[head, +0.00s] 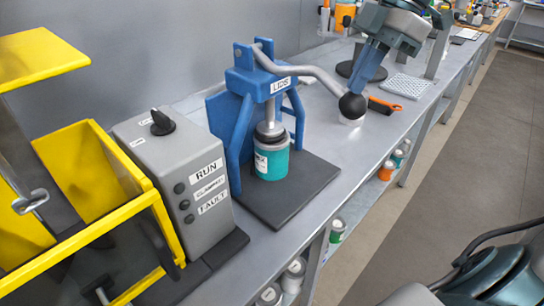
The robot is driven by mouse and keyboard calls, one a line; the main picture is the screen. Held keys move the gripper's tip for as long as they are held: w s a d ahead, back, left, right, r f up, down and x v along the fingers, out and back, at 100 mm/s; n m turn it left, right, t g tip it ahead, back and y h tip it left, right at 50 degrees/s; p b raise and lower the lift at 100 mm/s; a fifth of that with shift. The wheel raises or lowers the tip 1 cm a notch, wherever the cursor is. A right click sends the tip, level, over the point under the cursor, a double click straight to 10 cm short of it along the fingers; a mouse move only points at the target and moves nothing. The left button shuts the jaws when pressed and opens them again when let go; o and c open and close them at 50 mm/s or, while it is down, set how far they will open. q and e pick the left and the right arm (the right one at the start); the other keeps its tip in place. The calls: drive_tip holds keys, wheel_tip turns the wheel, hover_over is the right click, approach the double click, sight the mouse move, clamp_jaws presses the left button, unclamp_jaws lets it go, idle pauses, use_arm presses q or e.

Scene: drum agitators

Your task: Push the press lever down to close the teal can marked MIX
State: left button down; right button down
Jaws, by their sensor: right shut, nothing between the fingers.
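The blue press (240,100), with a sign that seems to read LIDS, stands on a dark base plate. Its grey bent lever (315,73) reaches out to the right and slopes down to a black ball knob (352,106). The teal can (271,162) stands upright under the press's metal plunger (269,127); its small white label is too small to read. My right gripper (362,84) is shut and empty, pointing down with its tips close above the knob; I cannot tell whether they touch it. My left gripper is not in view.
A grey control box (190,175) marked RUN and FAULT and a yellow frame (100,170) stand left of the press. An orange-handled tool (384,105) and a perforated tray (406,86) lie right of the knob. Several cans stand on the shelf below the bench edge.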

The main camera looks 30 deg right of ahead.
drive_tip(key=shift+s+d+r+p, duration=0.1)
drive_tip(key=shift+s+r+p, duration=0.1)
drive_tip(key=shift+r+p, duration=0.65)
drive_tip(key=shift+s+r+p, duration=0.2)
drive_tip(key=shift+r+p, duration=0.15)
drive_tip(key=shift+r, duration=0.95)
wheel_tip(320, 180, up, 20)
drive_tip(key=w+p, duration=0.2)
drive_tip(key=p, duration=1.4)
drive_tip(key=shift+a+f, duration=0.2)
drive_tip(key=shift+a, duration=0.1)
drive_tip(key=shift+w+f, duration=0.1)
